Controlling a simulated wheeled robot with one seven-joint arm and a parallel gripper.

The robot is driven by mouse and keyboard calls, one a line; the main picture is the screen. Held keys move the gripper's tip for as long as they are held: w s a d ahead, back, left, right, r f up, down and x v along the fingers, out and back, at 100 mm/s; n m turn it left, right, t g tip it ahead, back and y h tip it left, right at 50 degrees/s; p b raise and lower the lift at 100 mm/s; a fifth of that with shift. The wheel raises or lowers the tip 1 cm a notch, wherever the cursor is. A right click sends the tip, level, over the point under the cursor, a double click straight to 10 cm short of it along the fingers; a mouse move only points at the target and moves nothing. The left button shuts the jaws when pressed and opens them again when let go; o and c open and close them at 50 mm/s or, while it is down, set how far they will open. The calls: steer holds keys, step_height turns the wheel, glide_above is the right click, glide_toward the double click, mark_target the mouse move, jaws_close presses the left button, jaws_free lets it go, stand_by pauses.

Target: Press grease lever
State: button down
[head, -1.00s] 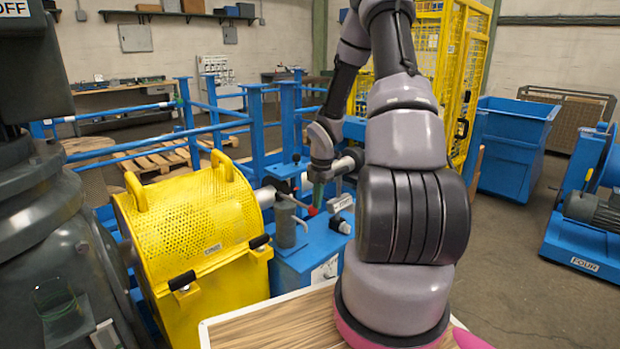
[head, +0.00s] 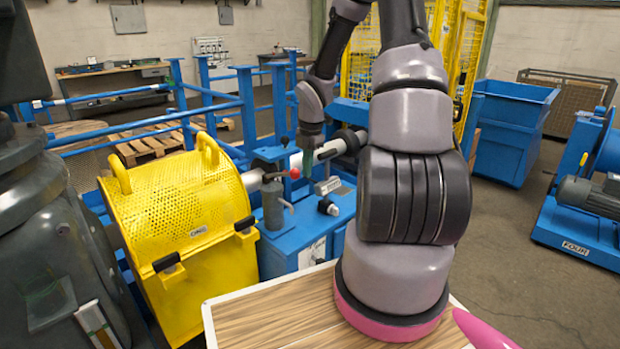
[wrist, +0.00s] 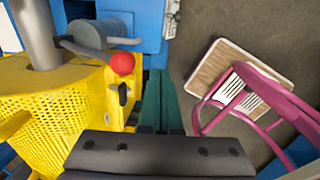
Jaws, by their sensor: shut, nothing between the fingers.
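The grease lever ends in a red ball knob (head: 294,173) beside the grey cylinder of the grease pump (head: 273,205), on a blue stand. The lever arm lies roughly level in the head view. The knob also shows in the wrist view (wrist: 122,63), just left of my fingers, with the grey cylinder (wrist: 100,33) beyond it. My gripper (head: 308,163), with green fingers, is just right of the knob in the head view. The fingers are shut and empty in the wrist view (wrist: 158,100). I cannot tell whether they touch the knob.
The yellow perforated guard (head: 180,205) stands close left of the pump. A shaft end and a black knob (head: 327,206) are near on the blue stand (head: 300,252). Blue rails (head: 150,125) stand behind. The floor at right is clear up to a blue machine (head: 590,230).

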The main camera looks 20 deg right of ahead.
step_height(320, 180, up, 7)
steer(key=s+d, duration=0.1)
steer(key=s, duration=0.1)
steer(key=shift+s+d, duration=0.15)
steer(key=shift+s, duration=0.15)
steer(key=shift+f, duration=0.1)
stand_by(2.2)
steer(key=w+a+r+n+t+h, duration=0.1)
steer(key=w+a+n, duration=0.1)
steer(key=w, duration=0.4)
steer(key=w+a+r+n+t+h, duration=0.1)
steer(key=w+a+r+n+t, duration=0.1)
steer(key=w, duration=0.4)
steer(key=shift+w+a+n+h, duration=0.3)
steer(key=shift+w+a+n, duration=0.15)
steer(key=shift+a, duration=0.35)
steer(key=shift+s, duration=0.1)
glide_above(290, 173)
steer(key=shift+w+d+f, duration=0.1)
steer(key=shift+w+f, duration=0.1)
steer(key=shift+f, duration=1.8)
steer(key=shift+w+d+f, duration=0.1)
steer(key=shift+w+f, duration=0.1)
steer(key=shift+f, duration=1.75)
steer(key=shift+f, duration=0.1)
steer(key=shift+s+f, duration=0.2)
steer(key=shift+f, duration=0.1)
